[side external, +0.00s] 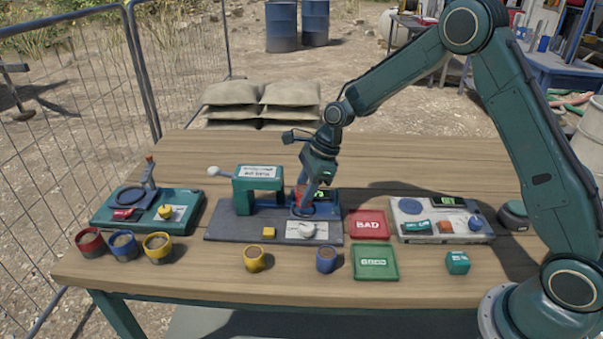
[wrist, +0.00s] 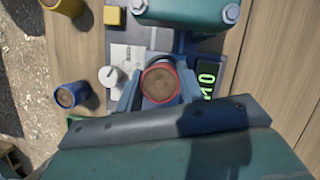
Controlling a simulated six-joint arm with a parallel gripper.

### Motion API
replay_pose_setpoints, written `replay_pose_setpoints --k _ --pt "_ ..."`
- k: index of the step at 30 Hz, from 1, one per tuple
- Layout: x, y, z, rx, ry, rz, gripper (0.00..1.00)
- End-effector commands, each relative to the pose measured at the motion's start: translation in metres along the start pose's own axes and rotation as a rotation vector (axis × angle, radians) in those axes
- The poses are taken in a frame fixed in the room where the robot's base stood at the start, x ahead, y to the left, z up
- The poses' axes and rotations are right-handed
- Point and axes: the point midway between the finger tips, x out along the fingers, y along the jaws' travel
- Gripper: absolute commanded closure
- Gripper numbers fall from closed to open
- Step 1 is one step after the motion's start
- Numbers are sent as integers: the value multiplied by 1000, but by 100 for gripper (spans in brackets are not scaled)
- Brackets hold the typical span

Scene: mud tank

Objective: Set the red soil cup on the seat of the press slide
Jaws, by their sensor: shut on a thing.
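My gripper (side external: 308,190) is shut on a red soil cup (side external: 301,196), with one finger on each side of its rim. In the wrist view the held cup (wrist: 160,83) shows its red rim and brown soil from above, between the fingers. The cup is at the blue press slide (side external: 325,211), right of the green press arch (side external: 258,190). The fingers partly hide the cup and the seat. I cannot tell whether the cup's base touches the seat. The cup looks about upright.
Another red cup (side external: 90,242) stands at the table's left with a blue and a yellow cup. A yellow cup (side external: 254,259) and a blue cup (side external: 326,259) stand in front of the press. The BAD tray (side external: 368,224) and green tray (side external: 375,262) lie right.

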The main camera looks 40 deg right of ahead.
Motion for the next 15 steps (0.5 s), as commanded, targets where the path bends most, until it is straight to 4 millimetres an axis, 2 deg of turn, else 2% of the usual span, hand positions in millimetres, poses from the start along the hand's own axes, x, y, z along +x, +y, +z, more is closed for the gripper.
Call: replay_pose_setpoints --k 15 --pt "7 0 -3 0 0 1 87"
